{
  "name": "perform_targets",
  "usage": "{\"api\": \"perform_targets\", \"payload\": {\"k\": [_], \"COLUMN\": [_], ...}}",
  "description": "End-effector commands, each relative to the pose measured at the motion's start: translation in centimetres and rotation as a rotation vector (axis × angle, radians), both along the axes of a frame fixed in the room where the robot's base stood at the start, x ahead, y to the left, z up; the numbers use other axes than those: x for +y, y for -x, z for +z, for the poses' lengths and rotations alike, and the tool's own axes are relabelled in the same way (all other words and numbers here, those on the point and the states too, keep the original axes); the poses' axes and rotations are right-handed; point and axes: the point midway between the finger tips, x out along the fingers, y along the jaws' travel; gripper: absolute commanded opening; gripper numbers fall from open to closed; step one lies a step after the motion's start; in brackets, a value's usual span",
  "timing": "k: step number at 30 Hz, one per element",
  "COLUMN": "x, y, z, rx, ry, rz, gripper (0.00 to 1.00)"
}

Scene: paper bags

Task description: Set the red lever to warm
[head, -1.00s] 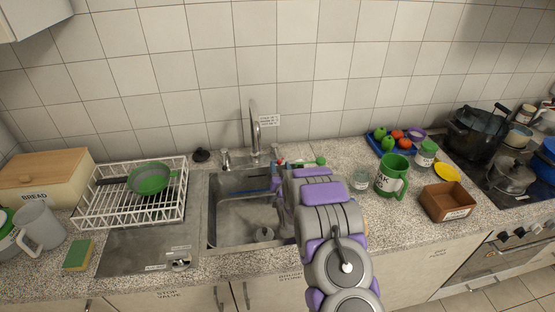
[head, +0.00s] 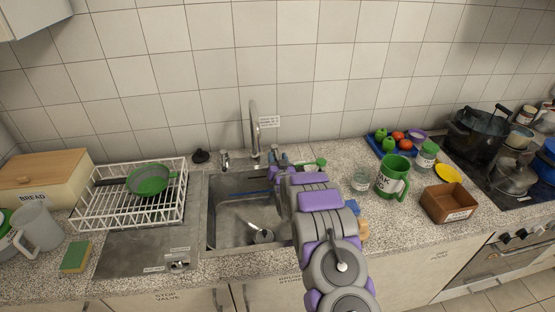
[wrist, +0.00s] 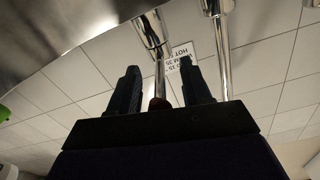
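The chrome tap (head: 254,135) stands behind the sink, with a label (head: 269,121) on the wall beside it. In the wrist view the label (wrist: 182,63) appears upside down and includes the words HOT and WARM. A thin chrome rod there ends in a small dull red tip, which looks like the red lever (wrist: 158,103). The tip sits between the two dark fingers of my gripper (wrist: 160,88), low near the palm and partly hidden by it. The fingers are apart, with space on both sides of the rod. In the head view my gripper (head: 278,158) is beside the tap's base.
The sink (head: 225,225) holds a ladle (head: 262,236). A white dish rack (head: 130,200) with a green pan (head: 148,180) stands left. A glass jar (head: 360,182), a green mug (head: 391,177) and a brown box (head: 448,203) stand right of my arm.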

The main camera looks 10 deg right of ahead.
Motion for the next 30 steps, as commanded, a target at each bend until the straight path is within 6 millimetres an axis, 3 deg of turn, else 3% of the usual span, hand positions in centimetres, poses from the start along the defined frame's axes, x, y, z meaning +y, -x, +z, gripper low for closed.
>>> {"api": "perform_targets", "payload": {"k": [15, 30], "x": [0.01, -0.64], "y": [0.01, -0.09], "z": [0.00, 0.20], "rx": [0.000, -0.003], "ry": [0.000, 0.001], "rz": [0.000, 0.041], "gripper": [0.00, 0.00]}}
